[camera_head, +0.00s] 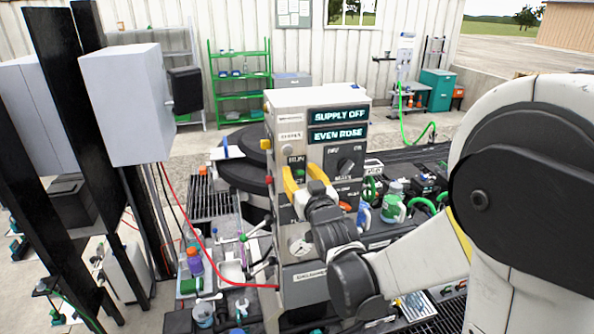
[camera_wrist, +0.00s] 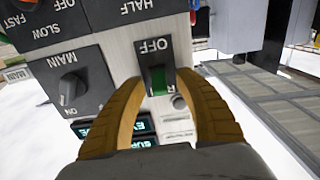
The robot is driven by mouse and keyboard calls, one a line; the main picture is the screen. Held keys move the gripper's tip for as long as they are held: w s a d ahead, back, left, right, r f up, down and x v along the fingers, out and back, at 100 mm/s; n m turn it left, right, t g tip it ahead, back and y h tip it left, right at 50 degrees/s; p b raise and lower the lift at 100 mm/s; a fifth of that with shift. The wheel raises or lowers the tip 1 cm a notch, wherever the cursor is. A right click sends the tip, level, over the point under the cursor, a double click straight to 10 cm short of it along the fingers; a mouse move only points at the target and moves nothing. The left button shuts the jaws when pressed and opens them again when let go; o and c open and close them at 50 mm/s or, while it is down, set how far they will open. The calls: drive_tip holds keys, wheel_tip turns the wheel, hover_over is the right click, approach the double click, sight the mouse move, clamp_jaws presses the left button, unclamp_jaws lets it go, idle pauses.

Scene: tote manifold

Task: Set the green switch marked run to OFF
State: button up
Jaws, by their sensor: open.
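The green run switch (camera_wrist: 158,82) is a small rocker on a dark plate, with OFF printed at one end; the wrist view shows it upside down. Its green part is at the end away from the OFF label. I cannot tell for sure which way it is set. In the head view the green switch (camera_head: 300,173) sits under a RUN label on the grey control cabinet (camera_head: 290,98). My gripper (camera_wrist: 160,92) is open, with its yellow fingers on either side of the switch plate and nothing held. My gripper (camera_head: 305,180) partly hides the panel in the head view.
A dark MAIN knob (camera_wrist: 70,87) is beside the switch. Displays read SUPPLY OFF (camera_head: 338,115) and EVEN ROSE (camera_head: 338,134). A red hose (camera_head: 190,225) hangs left of the cabinet. Bottles and fittings crowd the bench around it.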

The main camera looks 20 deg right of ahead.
drive_tip(key=shift+c, duration=0.5)
drive_tip(key=shift+s, duration=0.1)
clamp_jaws()
